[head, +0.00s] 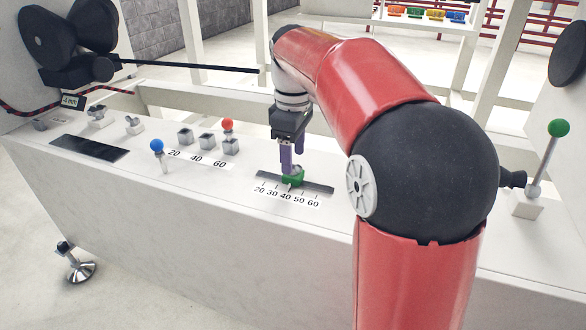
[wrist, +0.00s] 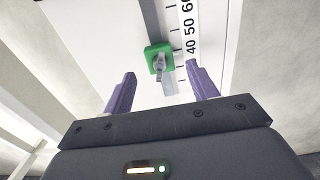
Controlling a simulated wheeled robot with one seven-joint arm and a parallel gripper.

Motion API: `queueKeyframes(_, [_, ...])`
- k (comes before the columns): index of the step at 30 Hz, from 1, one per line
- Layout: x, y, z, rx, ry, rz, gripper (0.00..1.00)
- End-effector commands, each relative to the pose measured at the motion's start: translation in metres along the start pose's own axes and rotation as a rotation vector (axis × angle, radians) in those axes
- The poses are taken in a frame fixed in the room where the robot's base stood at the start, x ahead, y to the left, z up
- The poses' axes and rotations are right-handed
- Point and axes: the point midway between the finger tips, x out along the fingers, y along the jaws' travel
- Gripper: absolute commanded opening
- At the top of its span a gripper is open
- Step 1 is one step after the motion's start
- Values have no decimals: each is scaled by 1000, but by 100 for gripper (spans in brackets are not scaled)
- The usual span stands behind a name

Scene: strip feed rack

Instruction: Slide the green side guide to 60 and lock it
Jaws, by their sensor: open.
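The green side guide (head: 292,179) sits on a dark slot (head: 318,187) in the white bench top, near 40 on the scale marked 20 to 60 (head: 287,196). In the wrist view the green guide (wrist: 153,50) carries a small grey lever or clamp (wrist: 160,69). My gripper (head: 293,163) is open, pointing down just above the guide, and partly hides it in the head view. In the wrist view the purple fingertips (wrist: 160,71) are spread on either side of the grey part, with a visible gap to each. Contact is not visible.
A blue-knobbed lever (head: 157,146) and a red-knobbed lever (head: 228,125) stand left on the bench by another scale. A green-knobbed lever (head: 559,128) stands on a white block at right. My arm hides part of the bench's right side.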

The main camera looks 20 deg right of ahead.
Motion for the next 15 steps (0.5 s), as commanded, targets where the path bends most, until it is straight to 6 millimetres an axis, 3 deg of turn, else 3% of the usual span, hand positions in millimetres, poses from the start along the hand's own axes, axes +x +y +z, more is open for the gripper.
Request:
queueKeyframes(6, [32, 0, 0, 1, -1, -1, 58])
queueKeyframes(15, [42, 0, 0, 2, 1, 1, 58])
